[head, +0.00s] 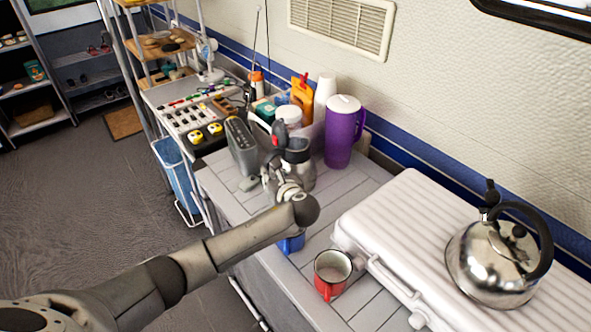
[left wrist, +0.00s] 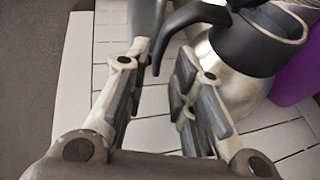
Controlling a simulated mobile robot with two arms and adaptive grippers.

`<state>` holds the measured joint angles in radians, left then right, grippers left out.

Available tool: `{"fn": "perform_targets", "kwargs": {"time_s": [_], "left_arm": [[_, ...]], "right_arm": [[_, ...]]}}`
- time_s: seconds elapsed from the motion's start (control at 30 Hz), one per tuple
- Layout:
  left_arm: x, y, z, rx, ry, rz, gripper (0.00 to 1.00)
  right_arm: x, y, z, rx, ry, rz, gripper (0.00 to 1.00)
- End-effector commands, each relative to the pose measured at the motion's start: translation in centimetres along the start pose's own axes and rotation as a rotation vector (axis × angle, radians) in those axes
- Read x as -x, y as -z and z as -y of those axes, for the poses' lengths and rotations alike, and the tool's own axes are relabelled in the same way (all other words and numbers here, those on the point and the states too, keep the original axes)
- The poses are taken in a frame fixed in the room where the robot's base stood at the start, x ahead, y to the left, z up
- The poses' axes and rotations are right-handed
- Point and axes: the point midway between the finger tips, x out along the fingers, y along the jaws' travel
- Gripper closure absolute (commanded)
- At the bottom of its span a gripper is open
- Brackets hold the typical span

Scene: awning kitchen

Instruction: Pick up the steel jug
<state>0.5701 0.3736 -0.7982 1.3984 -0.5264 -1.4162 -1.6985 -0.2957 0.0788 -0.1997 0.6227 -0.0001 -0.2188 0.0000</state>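The steel jug (head: 300,165), with a black top, stands upright on the counter, partly hidden behind my left gripper (head: 277,178). In the left wrist view its steel body (left wrist: 232,72) and black lid and handle are at the upper right. The left gripper (left wrist: 158,82) is open there, with a clear gap between its fingers. The lower end of the black handle (left wrist: 157,60) shows in line with this gap; I cannot tell whether it is between the fingers. The right gripper is not in view.
A purple pitcher (head: 341,138) stands close behind the jug; a grey box-like device (head: 241,146) is to its left. A red mug (head: 331,275), a partly hidden blue object (head: 291,244), a white ridged case (head: 410,225) and a kettle (head: 497,262) are nearer and to the right.

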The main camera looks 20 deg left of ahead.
Motion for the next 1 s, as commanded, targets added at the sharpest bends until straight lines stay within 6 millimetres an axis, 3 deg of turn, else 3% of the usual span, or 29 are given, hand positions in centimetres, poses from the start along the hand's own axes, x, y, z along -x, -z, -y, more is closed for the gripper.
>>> {"fn": "perform_targets", "kwargs": {"time_s": [0.1, 0.2, 0.37, 0.57, 0.8, 1.0], "left_arm": [[-1.2, 0.0, 0.0, 0.002, -0.001, -0.001, 0.77], [-1.7, 0.0, 0.0, 0.002, 0.001, -0.002, 0.77], [-2.6, 0.1, -0.1, 0.001, 0.000, -0.002, 0.77], [-4.9, 0.6, -0.3, 0.000, -0.002, -0.002, 0.77], [-6.8, 0.6, -0.3, 0.001, 0.001, -0.002, 0.77], [-7.0, 0.7, -0.2, 0.002, 0.002, -0.002, 0.77]], "right_arm": [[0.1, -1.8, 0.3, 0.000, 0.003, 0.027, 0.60], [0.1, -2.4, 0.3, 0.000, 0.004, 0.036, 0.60], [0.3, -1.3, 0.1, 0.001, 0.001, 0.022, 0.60], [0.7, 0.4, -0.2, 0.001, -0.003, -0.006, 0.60], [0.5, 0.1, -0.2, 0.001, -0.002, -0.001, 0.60], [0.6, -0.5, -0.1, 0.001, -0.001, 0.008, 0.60]]}}
